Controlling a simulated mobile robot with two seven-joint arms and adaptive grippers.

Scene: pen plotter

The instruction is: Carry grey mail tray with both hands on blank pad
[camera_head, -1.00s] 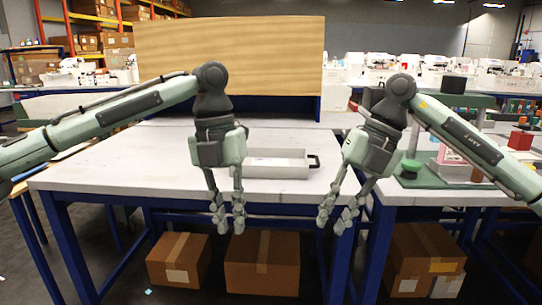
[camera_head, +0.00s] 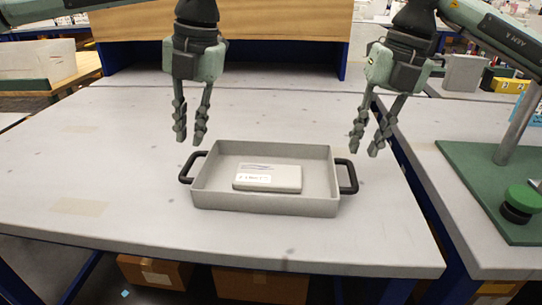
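The grey mail tray (camera_head: 265,203) sits on the light grey table (camera_head: 120,180), with a black handle at each end. A pale flat block with a label (camera_head: 268,178) lies inside it. My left gripper (camera_head: 190,137) is open and empty, fingers pointing down, above and apart from the left handle (camera_head: 191,167). My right gripper (camera_head: 366,150) is open and empty, slightly tilted, above and near the right handle (camera_head: 348,177); I cannot tell the exact gap. I cannot clearly identify a blank pad.
Faint beige patches (camera_head: 78,207) mark the table at left. A wooden panel (camera_head: 270,35) stands at the back. Another table at right holds a green board (camera_head: 470,165) with a metal post and a green knob (camera_head: 523,199). The table left of the tray is clear.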

